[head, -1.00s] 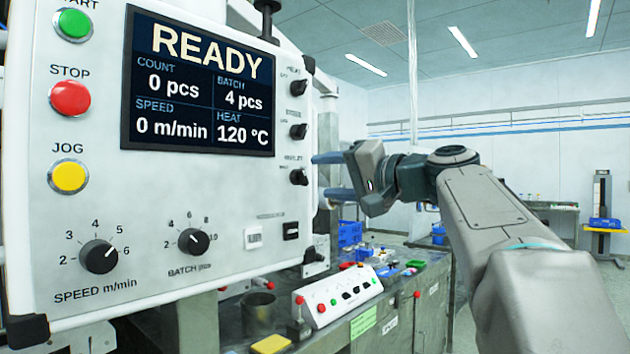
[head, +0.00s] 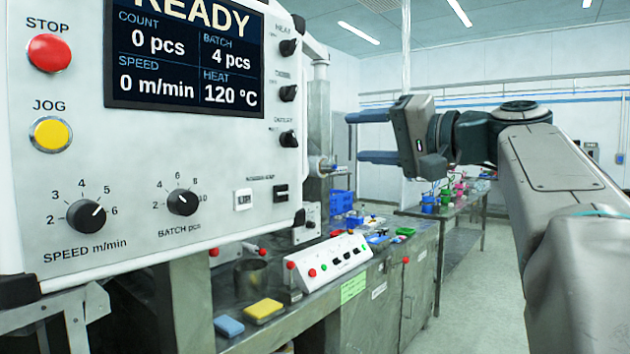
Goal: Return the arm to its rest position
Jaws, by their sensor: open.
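My gripper (head: 366,137) is at the middle right of the head view, with its two blue-grey fingers apart and pointing left. It is open and nothing is between the fingers. My arm reaches in from the right edge. The fingertips are to the right of the white control panel (head: 150,235), with a visible gap in the picture. The panel's screen (head: 185,60) reads READY, 0 pcs, batch 4 pcs, 0 m/min and 120 °C.
A metal bench (head: 330,292) below carries a small white control box (head: 330,262), a yellow sponge (head: 263,310) and a blue sponge (head: 229,326). Another table (head: 470,200) with colourful items stands behind. The floor (head: 480,300) at right is clear.

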